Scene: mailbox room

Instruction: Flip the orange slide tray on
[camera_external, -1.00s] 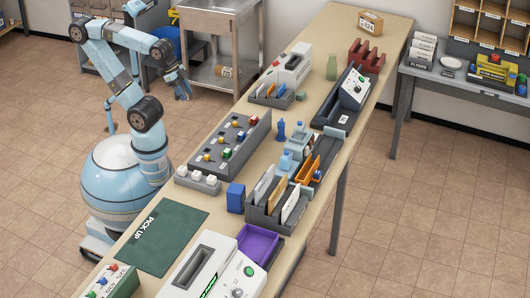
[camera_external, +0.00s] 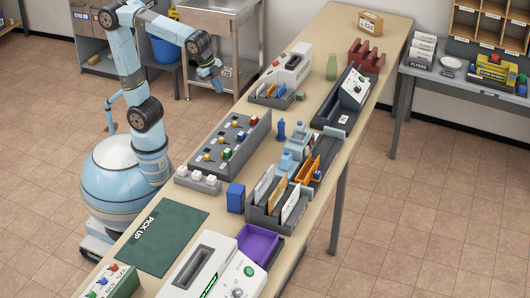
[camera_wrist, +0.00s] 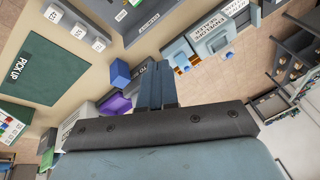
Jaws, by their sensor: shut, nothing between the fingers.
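The orange slide tray (camera_external: 308,168) is on the far right side of the long table, behind the file rack in the external view. In the wrist view my gripper's fingers (camera_wrist: 156,78) are together and empty. The tray is not clearly seen in the wrist view.
On the table (camera_external: 350,35), a grey panel with coloured knobs (camera_external: 240,130) lies between my arm and the tray. A blue bottle (camera_external: 281,130), a blue box (camera_external: 235,198) and a file rack (camera_external: 257,215) stand near. A green mat (camera_external: 165,238) is clear.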

